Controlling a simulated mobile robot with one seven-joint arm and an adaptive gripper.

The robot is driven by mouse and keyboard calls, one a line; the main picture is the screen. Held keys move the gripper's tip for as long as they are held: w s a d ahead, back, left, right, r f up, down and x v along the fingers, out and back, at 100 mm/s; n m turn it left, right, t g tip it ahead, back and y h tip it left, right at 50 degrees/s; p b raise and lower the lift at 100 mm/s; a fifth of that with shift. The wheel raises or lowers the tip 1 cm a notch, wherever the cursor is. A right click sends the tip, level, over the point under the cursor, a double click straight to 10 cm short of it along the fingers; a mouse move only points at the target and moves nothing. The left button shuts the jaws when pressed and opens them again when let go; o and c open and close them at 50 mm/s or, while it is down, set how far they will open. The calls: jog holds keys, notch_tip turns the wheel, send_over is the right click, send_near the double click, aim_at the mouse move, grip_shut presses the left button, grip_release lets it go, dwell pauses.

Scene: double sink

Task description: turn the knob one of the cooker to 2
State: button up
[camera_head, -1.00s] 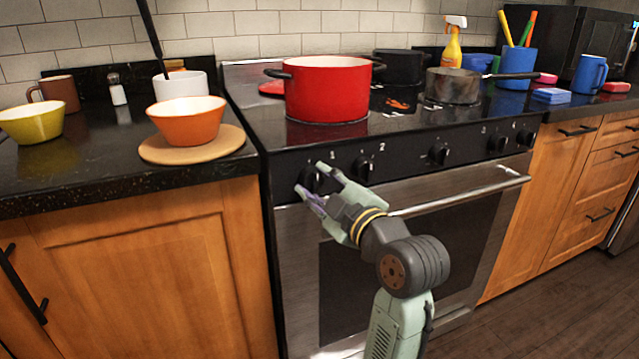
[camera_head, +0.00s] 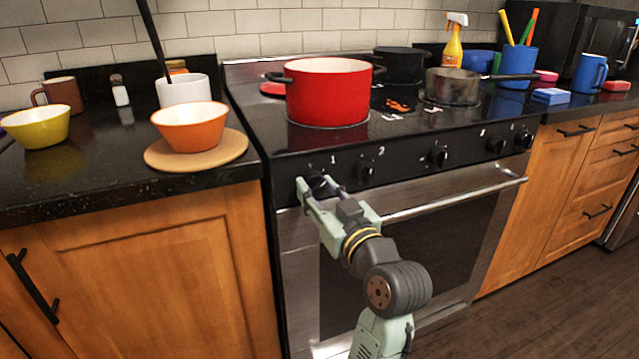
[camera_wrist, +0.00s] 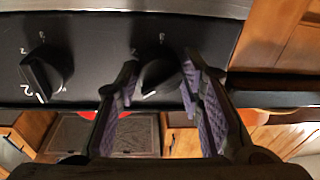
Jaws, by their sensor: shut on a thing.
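Knob one (camera_head: 318,184) is the black knob at the left end of the cooker's (camera_head: 425,160) front panel, by the label 1. My gripper (camera_head: 316,188) is at this knob, its two fingers on either side. In the wrist view, knob one (camera_wrist: 155,74) sits between the purple-padded fingers, its white mark showing. My gripper is shut on it. The fingers hide part of the knob in the head view, and I cannot read its setting.
Knob two (camera_head: 364,172) is close on the right, and it also shows in the wrist view (camera_wrist: 44,73). The oven handle (camera_head: 455,197) runs just below the panel. A red pot (camera_head: 327,95) and a grey pan (camera_head: 453,86) stand on the hob.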

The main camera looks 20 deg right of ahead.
jog(key=m+p, duration=0.1)
jog(key=m, duration=0.2)
jog(key=shift+a+r+p, duration=0.1)
jog(key=shift+p, duration=0.2)
jog(key=m+h+p, duration=0.1)
jog(key=m+p, duration=0.2)
jog(key=m, duration=0.2)
jog(key=shift+r+t, duration=0.1)
jog(key=shift+t, duration=0.2)
jog(key=m+h+p, duration=0.1)
jog(key=m+p, duration=0.2)
jog(key=m, duration=0.1)
jog(key=shift+a, duration=0.1)
jog(key=shift+m+p, duration=1.25)
jog(key=shift+m, duration=0.05)
jog(key=shift+m+h, duration=0.3)
jog(key=o, duration=1.2)
jog(key=shift+c, duration=0.2)
